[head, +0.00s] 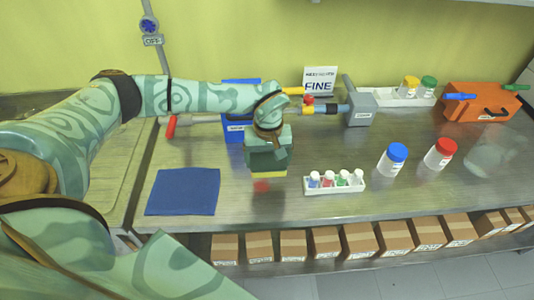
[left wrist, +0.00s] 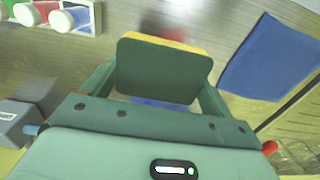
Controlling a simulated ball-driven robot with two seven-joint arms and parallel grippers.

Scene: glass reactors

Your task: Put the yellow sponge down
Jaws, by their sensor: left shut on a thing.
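My left gripper (head: 268,160) is shut on the yellow sponge (head: 268,175), whose yellow lower edge shows beneath the jaws. In the left wrist view the sponge (left wrist: 165,70) sits between the two fingers (left wrist: 160,88); its dark green face is towards the camera and a yellow rim shows along its far edge. The sponge is over the steel bench (head: 240,205); I cannot tell whether it touches. A blurred red patch (head: 262,187) lies on the bench just in front of it. My right gripper is not in view.
A blue mat (head: 182,192) lies to the left. A white rack (head: 334,188) with several vials stands to the right. Blue-capped (head: 392,160) and red-capped (head: 440,154) jars stand farther right. A grey block (head: 360,108) and an orange case (head: 480,102) are behind.

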